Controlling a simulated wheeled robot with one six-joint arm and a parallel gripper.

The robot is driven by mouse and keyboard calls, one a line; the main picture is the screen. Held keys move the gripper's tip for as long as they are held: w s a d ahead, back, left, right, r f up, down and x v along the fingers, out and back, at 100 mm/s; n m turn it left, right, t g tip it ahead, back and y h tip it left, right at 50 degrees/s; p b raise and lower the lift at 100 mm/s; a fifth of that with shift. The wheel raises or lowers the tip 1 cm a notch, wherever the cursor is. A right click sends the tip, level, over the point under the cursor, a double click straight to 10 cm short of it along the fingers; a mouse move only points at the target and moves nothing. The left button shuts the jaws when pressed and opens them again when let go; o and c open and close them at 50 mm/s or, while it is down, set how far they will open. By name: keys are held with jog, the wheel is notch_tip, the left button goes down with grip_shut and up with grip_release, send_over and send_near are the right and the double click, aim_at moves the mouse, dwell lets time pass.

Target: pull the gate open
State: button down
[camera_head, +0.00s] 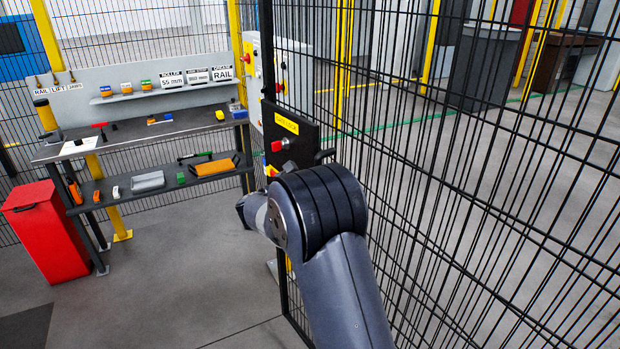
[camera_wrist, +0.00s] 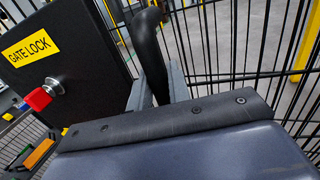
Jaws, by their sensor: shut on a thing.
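The gate (camera_head: 470,185) is a black wire-mesh panel filling the right of the head view. A black lock plate (camera_head: 290,135) with a yellow label stands at its left edge; the wrist view shows the plate (camera_wrist: 68,65) reading "GATE LOCK". A red key or knob (camera_wrist: 42,96) sticks out of the plate. A black curved handle (camera_wrist: 147,45) is beside the plate, and its top shows in the head view (camera_head: 324,154). My gripper (camera_wrist: 158,88) is shut on the handle, a grey finger on each side. In the head view my arm hides the fingers.
A workbench (camera_head: 130,129) with tools and a lower shelf stands behind on the left. A red bin (camera_head: 45,232) is beside it. Grey floor (camera_head: 165,285) is clear in front of the bench. Dark cabinets (camera_head: 485,68) stand beyond the mesh.

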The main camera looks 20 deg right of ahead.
jog(key=shift+w+d, duration=0.1)
dwell(0.3)
jog(key=c, duration=1.4)
grip_release()
jog(key=b+v, duration=0.2)
jog(key=v, duration=0.9)
jog(key=shift+b, duration=0.4)
jog(key=shift+w+d, duration=0.1)
